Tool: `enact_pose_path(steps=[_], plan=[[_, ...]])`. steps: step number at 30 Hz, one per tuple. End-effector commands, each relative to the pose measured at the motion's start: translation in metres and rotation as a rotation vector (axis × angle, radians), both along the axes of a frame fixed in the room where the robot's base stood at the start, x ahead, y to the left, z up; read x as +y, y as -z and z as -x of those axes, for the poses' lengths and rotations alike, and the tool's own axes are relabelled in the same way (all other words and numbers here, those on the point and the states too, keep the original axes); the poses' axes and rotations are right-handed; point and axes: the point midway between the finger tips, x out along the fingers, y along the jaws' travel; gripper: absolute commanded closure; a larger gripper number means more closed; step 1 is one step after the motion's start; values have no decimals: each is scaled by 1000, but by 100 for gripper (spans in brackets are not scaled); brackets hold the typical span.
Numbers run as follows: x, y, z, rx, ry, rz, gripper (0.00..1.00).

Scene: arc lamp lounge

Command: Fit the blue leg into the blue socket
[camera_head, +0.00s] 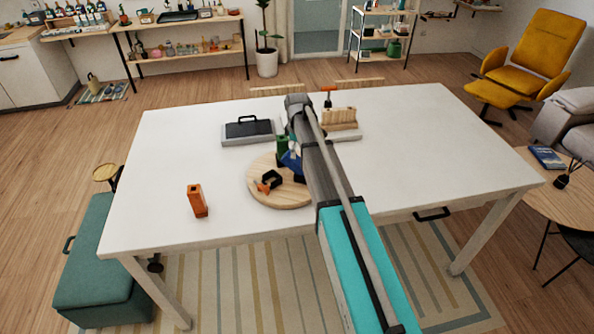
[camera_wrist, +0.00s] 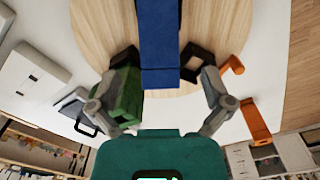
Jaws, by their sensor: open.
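The blue leg (camera_wrist: 158,40) lies between the fingers of my gripper (camera_wrist: 161,60) in the wrist view, with the black finger pads apart on either side. Whether the pads touch it is unclear. In the head view, the blue leg (camera_head: 291,161) shows only in part, over the round wooden board (camera_head: 283,200); my arm hides the rest. One dark finger shows beside it. I cannot make out the blue socket, nor whether the leg's end sits in one. A green piece (camera_head: 282,146) stands close by and also shows beside the left finger in the wrist view (camera_wrist: 128,95).
An orange block (camera_head: 197,201) stands on the white table (camera_head: 430,135), left of the board. A grey tray with a black-handled case (camera_head: 249,128) and a wooden block (camera_head: 339,117) stand behind. The table's right side is clear.

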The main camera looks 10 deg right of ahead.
Motion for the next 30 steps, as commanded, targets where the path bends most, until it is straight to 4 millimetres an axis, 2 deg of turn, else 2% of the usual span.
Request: enact_pose_path(steps=[1, 10, 30], plan=[[0, 8, 0, 0, 0, 0, 0], [1, 27, 0, 0, -1, 0, 0], [1, 33, 0, 0, -2, 0, 0]])
